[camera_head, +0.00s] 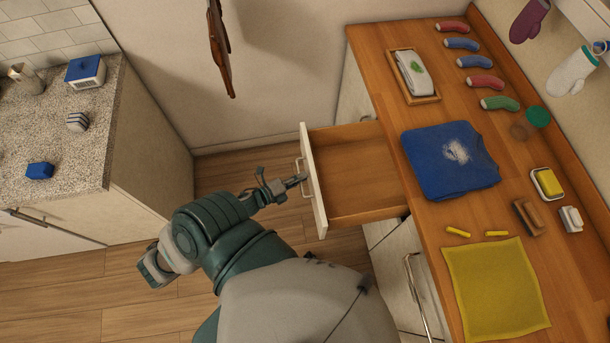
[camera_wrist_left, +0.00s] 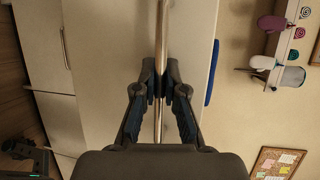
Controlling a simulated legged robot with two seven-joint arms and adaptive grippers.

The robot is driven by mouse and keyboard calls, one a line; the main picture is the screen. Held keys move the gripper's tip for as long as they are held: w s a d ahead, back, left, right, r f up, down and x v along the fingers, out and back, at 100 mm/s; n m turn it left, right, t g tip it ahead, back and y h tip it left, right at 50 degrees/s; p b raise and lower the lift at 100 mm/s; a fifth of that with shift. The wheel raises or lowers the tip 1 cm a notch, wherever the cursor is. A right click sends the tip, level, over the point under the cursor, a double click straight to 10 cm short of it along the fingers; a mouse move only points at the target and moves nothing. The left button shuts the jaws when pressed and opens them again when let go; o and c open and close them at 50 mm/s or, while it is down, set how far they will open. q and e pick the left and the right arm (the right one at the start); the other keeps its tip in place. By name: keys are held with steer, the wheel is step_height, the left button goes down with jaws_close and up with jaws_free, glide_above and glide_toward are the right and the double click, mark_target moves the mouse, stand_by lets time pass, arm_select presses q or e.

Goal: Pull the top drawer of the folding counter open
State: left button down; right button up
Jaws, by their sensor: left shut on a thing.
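The top drawer (camera_head: 352,175) of the folding counter (camera_head: 420,155) stands pulled out, and its wooden inside looks empty. Its white front (camera_head: 314,180) faces left and carries a metal bar handle (camera_head: 304,188). My left gripper (camera_head: 298,181) is at this handle. In the left wrist view the two dark fingers (camera_wrist_left: 162,90) are shut around the handle bar (camera_wrist_left: 159,45), with the white drawer front (camera_wrist_left: 190,50) behind it.
A granite worktop (camera_head: 45,130) stands at the left. Bare wooden floor (camera_head: 225,170) lies between it and the drawer.

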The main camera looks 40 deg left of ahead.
arm_select(q)
steer(key=shift+d+f, duration=0.1)
steer(key=shift+f, duration=0.15)
steer(key=c, duration=1.4)
jaws_free()
steer(key=shift+o, duration=0.9)
steer(key=shift+r, duration=0.1)
steer(key=v, duration=1.2)
